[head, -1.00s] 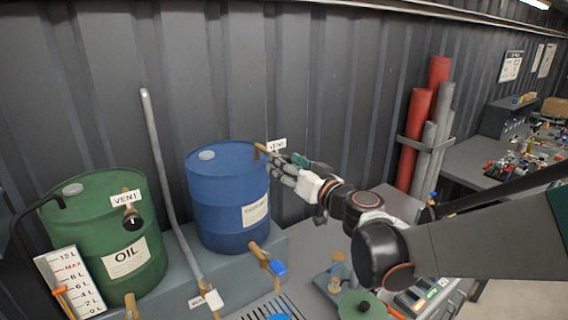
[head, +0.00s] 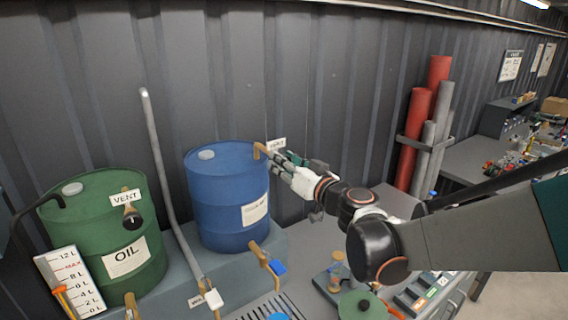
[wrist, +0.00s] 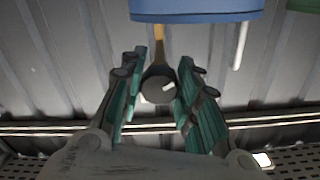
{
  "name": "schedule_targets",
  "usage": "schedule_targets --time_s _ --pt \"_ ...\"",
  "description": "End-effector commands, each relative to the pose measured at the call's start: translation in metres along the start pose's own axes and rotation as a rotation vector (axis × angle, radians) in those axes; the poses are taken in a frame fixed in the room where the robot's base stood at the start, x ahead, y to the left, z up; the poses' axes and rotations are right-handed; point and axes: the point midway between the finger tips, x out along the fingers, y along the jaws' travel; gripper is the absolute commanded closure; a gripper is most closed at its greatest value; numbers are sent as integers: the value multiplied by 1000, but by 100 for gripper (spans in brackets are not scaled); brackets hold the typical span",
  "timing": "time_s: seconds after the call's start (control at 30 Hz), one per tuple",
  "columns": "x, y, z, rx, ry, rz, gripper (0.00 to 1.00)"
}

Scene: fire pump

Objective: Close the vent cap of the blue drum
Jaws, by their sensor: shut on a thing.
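The blue drum (head: 225,200) stands upright on a grey ledge against the wall. Its brass vent pipe (head: 262,149) comes off the top right edge, beside a white VENT label (head: 277,144). My gripper (head: 280,162) is at the end of this pipe and hides the cap in the head view. In the wrist view, the dark round vent cap (wrist: 158,85) sits on the brass pipe (wrist: 158,45) between the fingers of my gripper (wrist: 158,90), which is shut on it. The drum's blue edge (wrist: 195,10) shows at the top.
A green oil drum (head: 95,220) with its own black vent cap (head: 132,217) stands to the left. A grey pipe (head: 165,190) rises between the drums. A tap with a blue handle (head: 277,267) is below the blue drum. Red tubes (head: 418,130) stand right of my gripper.

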Motion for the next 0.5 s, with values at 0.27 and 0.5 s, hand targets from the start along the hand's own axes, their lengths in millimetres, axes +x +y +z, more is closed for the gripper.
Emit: schedule_targets --time_s 0.27,0.5 --pt "0 0 1 138 0 0 94" --pt "0 0 1 352 0 0 94"
